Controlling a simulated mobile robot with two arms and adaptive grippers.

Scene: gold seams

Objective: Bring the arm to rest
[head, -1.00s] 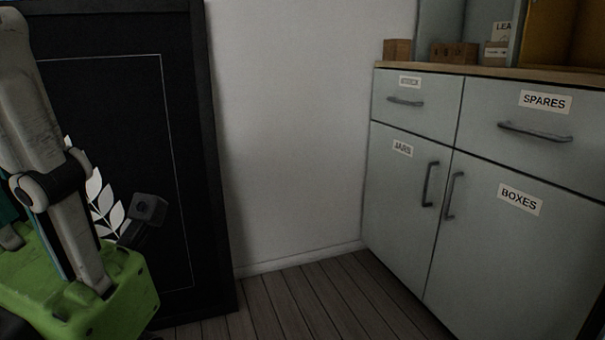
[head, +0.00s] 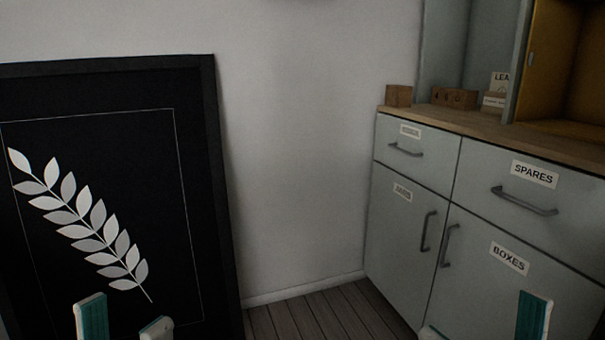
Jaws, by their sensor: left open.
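My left gripper (head: 123,322) shows at the bottom left edge, only its fingertips with pale shells and a teal pad. The tips are apart and nothing shows between them. It is in front of the lower part of a black framed picture. My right gripper (head: 482,326) shows at the bottom right edge, in front of the cabinet. Its two fingertips stand wide apart with nothing seen between them. The rest of both arms is out of view.
The black picture (head: 150,205) with a white leaf sprig leans against the pale wall (head: 295,150). A grey cabinet (head: 390,240) with labelled drawers and doors, all shut, stands at right. Small wooden boxes (head: 454,98) sit on its top. The floor (head: 320,315) between is clear.

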